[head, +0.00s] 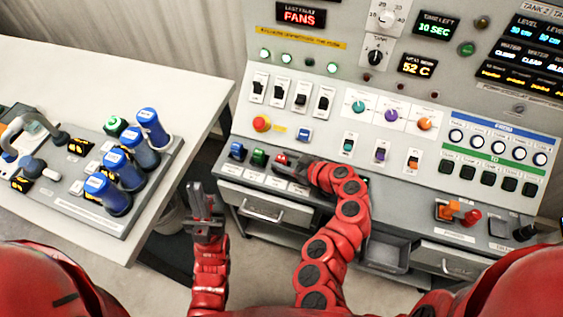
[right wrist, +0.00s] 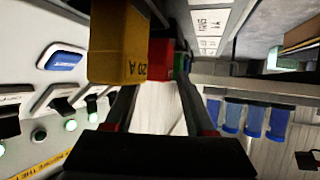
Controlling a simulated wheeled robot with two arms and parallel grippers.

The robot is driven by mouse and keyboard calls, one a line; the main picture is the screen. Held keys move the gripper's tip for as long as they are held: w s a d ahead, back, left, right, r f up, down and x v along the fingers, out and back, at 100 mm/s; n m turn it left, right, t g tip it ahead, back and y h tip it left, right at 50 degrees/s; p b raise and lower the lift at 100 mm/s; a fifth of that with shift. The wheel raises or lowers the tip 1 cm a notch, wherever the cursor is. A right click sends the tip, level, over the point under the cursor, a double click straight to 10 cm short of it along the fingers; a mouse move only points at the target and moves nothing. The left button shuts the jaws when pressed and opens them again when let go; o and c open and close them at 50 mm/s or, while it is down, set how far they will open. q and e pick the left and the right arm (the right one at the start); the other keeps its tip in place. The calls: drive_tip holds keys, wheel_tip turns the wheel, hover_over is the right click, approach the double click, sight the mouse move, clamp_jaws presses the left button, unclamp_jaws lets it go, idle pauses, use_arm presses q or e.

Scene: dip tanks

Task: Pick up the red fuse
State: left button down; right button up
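The red fuse (head: 281,159) sits in a row on the front ledge of the console, right of a green fuse (head: 259,157) and a blue fuse (head: 237,150). My right gripper (head: 294,164) is at its right side and partly covers it. In the right wrist view the red fuse (right wrist: 160,58) shows between and just beyond the tips of my right gripper (right wrist: 158,88). Its fingers are apart; I cannot tell whether they touch the fuse. A yellow fuse (right wrist: 118,45) marked 20 A is close in front. My left gripper (head: 206,197) is open and empty, left of the console.
A side table (head: 110,75) at the left carries a board with several blue cylinders (head: 148,128). Console switches (head: 300,97) rise behind the fuses. A drawer handle (head: 262,211) juts out below the ledge. A gap of floor lies between table and console.

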clamp_jaws()
idle(0.3)
